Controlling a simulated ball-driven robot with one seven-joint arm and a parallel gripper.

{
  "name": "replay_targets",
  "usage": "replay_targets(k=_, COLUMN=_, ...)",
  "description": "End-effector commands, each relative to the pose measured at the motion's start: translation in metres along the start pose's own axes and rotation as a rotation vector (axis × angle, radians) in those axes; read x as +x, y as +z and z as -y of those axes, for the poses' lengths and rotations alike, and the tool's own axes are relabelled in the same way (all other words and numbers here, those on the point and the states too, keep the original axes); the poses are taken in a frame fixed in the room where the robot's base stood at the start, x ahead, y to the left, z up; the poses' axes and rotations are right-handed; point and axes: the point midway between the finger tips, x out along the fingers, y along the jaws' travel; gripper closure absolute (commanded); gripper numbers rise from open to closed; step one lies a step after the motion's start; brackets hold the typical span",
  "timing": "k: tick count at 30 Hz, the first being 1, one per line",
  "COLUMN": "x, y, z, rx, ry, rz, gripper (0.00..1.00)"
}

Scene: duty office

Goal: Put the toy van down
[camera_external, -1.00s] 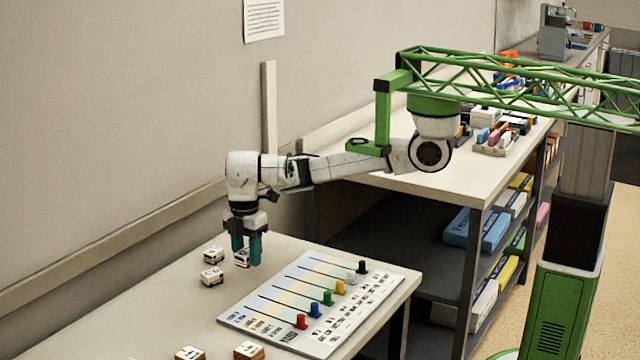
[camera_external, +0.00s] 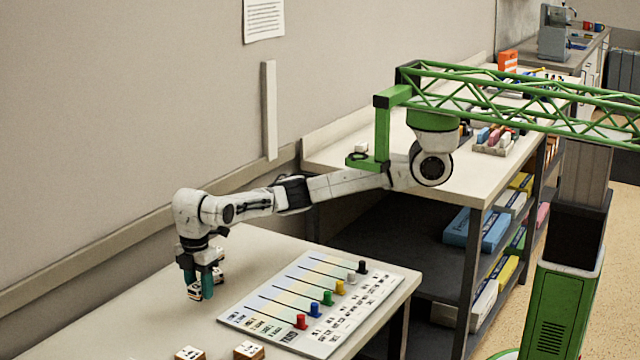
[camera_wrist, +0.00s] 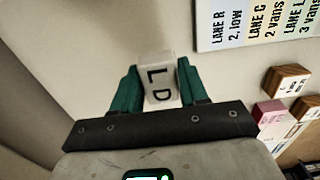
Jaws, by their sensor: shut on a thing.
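The toy van (camera_external: 194,291) is a small white block held between the teal fingers of my gripper (camera_external: 200,288), over the left part of the near table. In the wrist view the van (camera_wrist: 158,80) shows dark letters on its face, and my gripper (camera_wrist: 157,68) is shut on its two sides. The van is low, close to the tabletop; I cannot tell whether it touches. The lane board (camera_external: 320,300) with coloured pegs lies to the right, apart from the van.
Bare tabletop (camera_external: 150,320) lies left and in front of my gripper. The wall (camera_external: 100,130) is behind.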

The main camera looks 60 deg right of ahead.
Motion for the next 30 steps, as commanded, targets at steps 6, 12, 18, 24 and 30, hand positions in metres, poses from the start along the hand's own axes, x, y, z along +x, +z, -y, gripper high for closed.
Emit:
replay_targets(k=6, x=0.014, y=-0.007, z=-0.009, rx=-0.001, ry=0.001, rz=0.001, gripper=0.86)
replay_targets(k=12, x=0.034, y=-0.01, z=-0.013, rx=0.0, ry=0.001, rz=0.001, gripper=0.86)
replay_targets(k=18, x=0.05, y=-0.01, z=-0.013, rx=0.0, ry=0.001, rz=0.0, gripper=0.86)
replay_targets(k=24, x=0.05, y=-0.01, z=-0.013, rx=0.0, ry=0.0, rz=0.0, gripper=0.86)
replay_targets(k=30, x=0.052, y=-0.01, z=-0.013, rx=0.0, ry=0.0, rz=0.0, gripper=0.48)
